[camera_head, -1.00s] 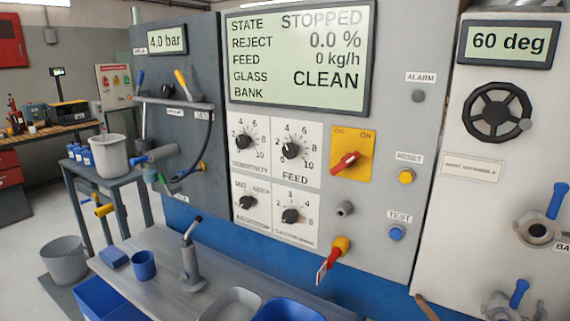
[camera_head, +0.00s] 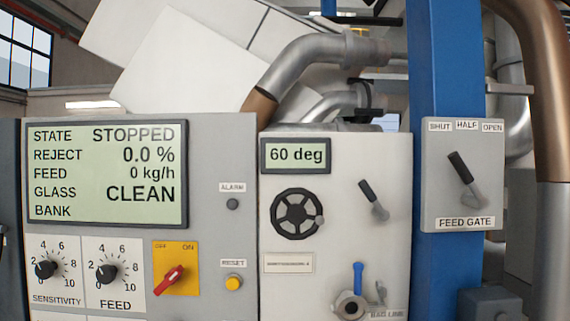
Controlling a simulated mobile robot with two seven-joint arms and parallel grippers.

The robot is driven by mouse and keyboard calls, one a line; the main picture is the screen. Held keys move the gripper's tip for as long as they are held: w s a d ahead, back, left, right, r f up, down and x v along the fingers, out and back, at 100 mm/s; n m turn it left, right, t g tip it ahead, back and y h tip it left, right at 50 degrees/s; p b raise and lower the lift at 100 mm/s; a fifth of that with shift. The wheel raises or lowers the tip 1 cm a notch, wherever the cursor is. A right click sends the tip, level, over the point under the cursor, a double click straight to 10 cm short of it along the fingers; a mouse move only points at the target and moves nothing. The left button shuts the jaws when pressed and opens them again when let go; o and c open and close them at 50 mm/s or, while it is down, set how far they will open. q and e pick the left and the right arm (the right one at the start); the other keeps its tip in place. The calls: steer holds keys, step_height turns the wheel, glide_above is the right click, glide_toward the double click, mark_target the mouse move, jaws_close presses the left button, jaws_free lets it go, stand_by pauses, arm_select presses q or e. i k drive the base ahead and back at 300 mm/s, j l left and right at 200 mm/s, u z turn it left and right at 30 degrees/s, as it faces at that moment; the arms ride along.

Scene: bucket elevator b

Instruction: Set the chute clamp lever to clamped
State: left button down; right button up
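A black-handled lever (camera_head: 374,200) sits on the light grey panel (camera_head: 345,170), to the right of the black handwheel (camera_head: 297,217). Its handle leans up and to the left from a metal pivot. I see no readable label beside it, so I cannot tell whether it is the chute clamp lever or how it is set. A second black-handled lever (camera_head: 460,170) is on the feed gate box (camera_head: 440,205), marked SHUT, HALF and OPEN. Its handle leans up-left from its pivot. Neither of my grippers is in view.
A display (camera_head: 296,155) above the handwheel reads 60 deg. The control screen (camera_head: 105,175) reads STOPPED and CLEAN. A blue-handled valve (camera_head: 352,298) is at the bottom, near a BAG LINE label. A blue post (camera_head: 445,70) and metal pipes (camera_head: 310,62) stand behind and above.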

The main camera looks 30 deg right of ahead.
mark_target(381, 213)
steer(key=z, duration=1.45)
